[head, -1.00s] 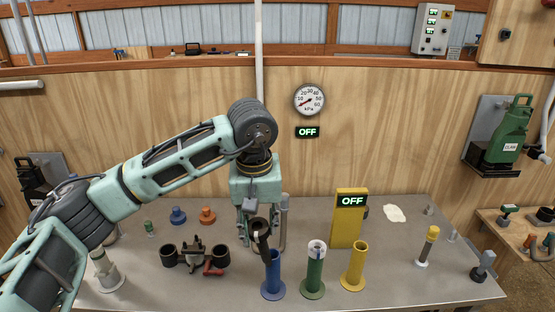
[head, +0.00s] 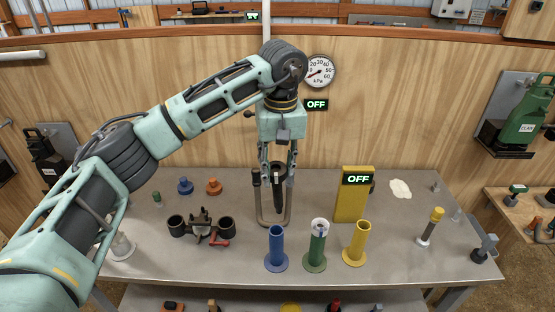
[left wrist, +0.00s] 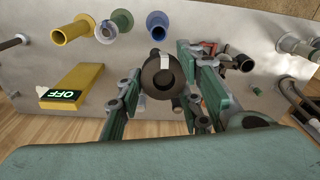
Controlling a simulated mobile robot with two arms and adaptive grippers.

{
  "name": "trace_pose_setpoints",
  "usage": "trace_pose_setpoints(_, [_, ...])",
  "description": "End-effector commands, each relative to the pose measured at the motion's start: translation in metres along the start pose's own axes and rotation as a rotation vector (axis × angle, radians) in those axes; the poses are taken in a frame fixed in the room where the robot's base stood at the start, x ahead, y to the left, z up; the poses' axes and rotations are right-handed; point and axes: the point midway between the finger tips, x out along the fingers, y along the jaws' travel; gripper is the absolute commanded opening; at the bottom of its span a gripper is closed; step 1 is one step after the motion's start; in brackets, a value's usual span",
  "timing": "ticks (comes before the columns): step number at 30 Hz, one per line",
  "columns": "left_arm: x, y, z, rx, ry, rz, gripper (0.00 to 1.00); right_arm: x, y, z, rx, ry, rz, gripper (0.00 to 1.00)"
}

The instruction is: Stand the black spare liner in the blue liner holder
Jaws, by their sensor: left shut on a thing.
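The black spare liner (head: 279,194) is in my left gripper (head: 278,178) in the head view, nearly upright above the table and behind the blue liner holder. My left gripper is shut on the liner's upper part. In the left wrist view the liner's round mouth (left wrist: 163,75) faces the camera between the fingers. The blue liner holder (head: 276,250) is an upright tube on a round base; its top looks open and empty. It also shows in the left wrist view (left wrist: 158,24), just beyond the liner. The liner and holder are apart. My right gripper is not in view.
A green holder (head: 316,252) with a pale liner in it and a yellow holder (head: 357,246) stand right of the blue one. A yellow OFF box (head: 351,205) is behind them. A bent metal stand (head: 262,218) is behind the liner. A black-cupped fixture (head: 202,230) lies left.

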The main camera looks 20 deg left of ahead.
Motion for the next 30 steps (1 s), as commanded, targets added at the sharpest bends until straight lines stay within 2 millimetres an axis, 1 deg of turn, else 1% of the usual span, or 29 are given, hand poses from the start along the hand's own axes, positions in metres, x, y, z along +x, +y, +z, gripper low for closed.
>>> trace_pose_setpoints(1, [-0.006, 0.001, -0.001, 0.004, -0.022, -0.01, 0.0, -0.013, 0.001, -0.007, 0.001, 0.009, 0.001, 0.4])
trace_pose_setpoints(3, [-0.006, 0.001, -0.001, 0.015, -0.053, -0.027, 0.0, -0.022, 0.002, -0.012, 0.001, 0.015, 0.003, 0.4])
trace_pose_setpoints(10, [-0.004, 0.003, -0.003, 0.05, -0.16, -0.081, 0.0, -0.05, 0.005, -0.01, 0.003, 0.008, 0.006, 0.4])
trace_pose_setpoints(11, [0.001, 0.002, -0.003, 0.053, -0.17, -0.086, 0.0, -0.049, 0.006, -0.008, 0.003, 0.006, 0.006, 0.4])
trace_pose_setpoints(12, [0.016, 0.002, -0.002, 0.054, -0.166, -0.084, 0.0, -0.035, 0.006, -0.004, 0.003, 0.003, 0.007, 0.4])
trace_pose_setpoints(18, [0.04, 0.003, -0.001, 0.054, -0.163, -0.082, 0.0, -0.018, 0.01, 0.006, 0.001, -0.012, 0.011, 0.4])
trace_pose_setpoints(24, [0.061, 0.003, 0.001, 0.054, -0.163, -0.082, 0.0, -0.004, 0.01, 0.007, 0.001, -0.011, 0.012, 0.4])
trace_pose_setpoints(30, [0.071, 0.004, 0.001, 0.054, -0.162, -0.081, 0.0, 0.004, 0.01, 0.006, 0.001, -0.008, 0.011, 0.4])
